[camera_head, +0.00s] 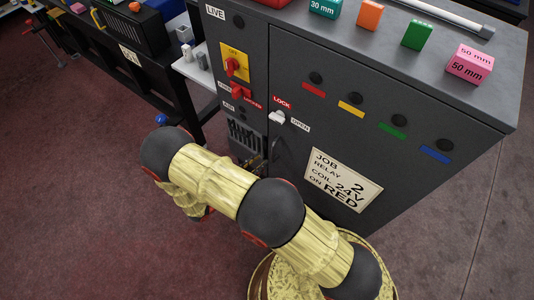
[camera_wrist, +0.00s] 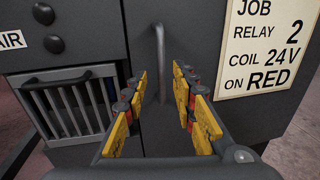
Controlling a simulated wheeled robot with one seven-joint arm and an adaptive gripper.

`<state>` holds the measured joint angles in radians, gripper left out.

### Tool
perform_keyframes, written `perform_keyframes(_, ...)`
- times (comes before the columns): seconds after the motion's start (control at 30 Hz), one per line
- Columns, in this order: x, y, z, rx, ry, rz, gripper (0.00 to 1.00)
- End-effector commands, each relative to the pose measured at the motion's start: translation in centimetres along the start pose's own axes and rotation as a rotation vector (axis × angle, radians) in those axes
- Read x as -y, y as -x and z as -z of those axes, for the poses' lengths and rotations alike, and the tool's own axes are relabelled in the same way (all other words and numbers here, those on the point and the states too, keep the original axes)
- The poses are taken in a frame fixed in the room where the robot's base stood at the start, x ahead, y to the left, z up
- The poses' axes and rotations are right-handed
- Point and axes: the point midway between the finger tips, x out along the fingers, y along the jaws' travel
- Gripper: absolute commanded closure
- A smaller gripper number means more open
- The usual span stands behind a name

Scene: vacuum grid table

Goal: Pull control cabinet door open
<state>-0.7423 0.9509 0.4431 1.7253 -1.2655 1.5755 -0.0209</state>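The dark grey control cabinet door (camera_head: 330,125) looks shut, flush with the cabinet front. Its vertical bar handle (camera_wrist: 160,68) stands at the door's left side in the wrist view. The handle also shows in the head view (camera_head: 274,150), partly behind my arm. My gripper (camera_wrist: 161,82) is open, with yellow finger pads left and right. The handle appears in line with the gap between the fingertips; I cannot tell whether it is inside the gap. In the head view my gripper (camera_head: 254,164) is mostly hidden by my arm. A white latch knob (camera_head: 278,117) sits between LOCK and OPEN labels.
A vent grille (camera_wrist: 70,104) is left of the handle. A job sign (camera_head: 343,180) is on the door. Coloured blocks, including a pink one (camera_head: 469,64), stand on the cabinet top. A dark workbench (camera_head: 130,60) is at the left. Floor in front is open.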

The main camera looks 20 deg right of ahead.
Motion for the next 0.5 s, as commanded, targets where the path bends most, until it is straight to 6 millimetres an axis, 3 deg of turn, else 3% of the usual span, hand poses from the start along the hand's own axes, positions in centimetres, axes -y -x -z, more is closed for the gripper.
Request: perform_keyframes(0.5,0.2,-6.7,0.0,0.002,0.0,0.007,0.73)
